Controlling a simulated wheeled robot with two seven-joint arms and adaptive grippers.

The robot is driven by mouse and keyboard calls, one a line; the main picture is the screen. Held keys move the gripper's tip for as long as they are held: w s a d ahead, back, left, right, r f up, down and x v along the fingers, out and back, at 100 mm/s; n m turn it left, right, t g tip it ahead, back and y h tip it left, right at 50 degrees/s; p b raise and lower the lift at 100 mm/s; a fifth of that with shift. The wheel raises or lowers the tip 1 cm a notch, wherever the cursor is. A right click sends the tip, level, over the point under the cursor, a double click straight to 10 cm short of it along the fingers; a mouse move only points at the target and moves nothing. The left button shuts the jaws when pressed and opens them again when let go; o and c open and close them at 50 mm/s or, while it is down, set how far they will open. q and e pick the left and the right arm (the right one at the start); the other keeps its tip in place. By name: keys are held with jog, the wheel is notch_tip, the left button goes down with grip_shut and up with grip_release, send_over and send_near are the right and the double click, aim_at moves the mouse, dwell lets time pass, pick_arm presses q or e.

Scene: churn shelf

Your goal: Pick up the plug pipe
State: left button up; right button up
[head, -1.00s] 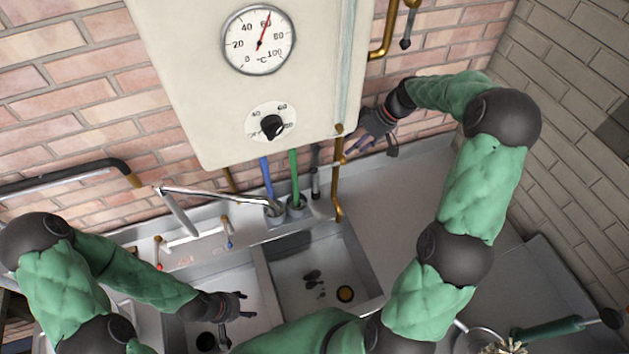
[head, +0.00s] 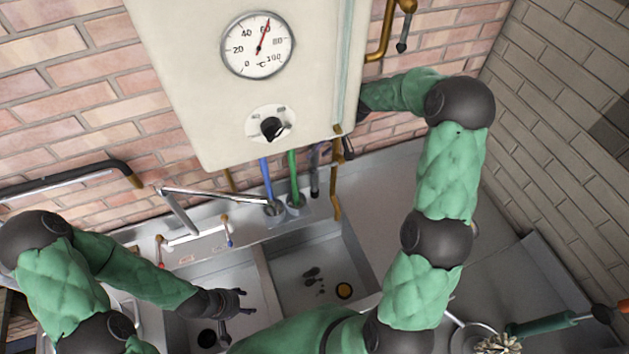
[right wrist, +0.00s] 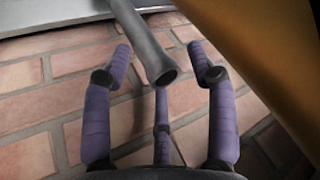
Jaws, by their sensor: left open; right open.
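A grey pipe with an open lower end, which I take for the plug pipe (head: 315,182), stands beside the green pipe under the boiler. In the right wrist view a grey pipe (right wrist: 142,40) points its open end between my fingers. My right gripper (right wrist: 158,62) is open, its purple fingers spread around the pipe's end; I see no clear contact. In the head view my right gripper (head: 322,154) is mostly hidden behind the boiler's lower right corner and a brass pipe. My left gripper (head: 240,303) is open and empty over the left sink basin.
The white boiler (head: 245,90) hangs above. A brass pipe (head: 336,190) stands close to the right hand, and a large brass surface (right wrist: 265,55) fills the wrist view's right side. Blue (head: 266,180) and green (head: 293,175) pipes are to the left.

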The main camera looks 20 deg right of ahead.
jog(key=shift+f, duration=0.1)
grip_shut()
dwell(0.3)
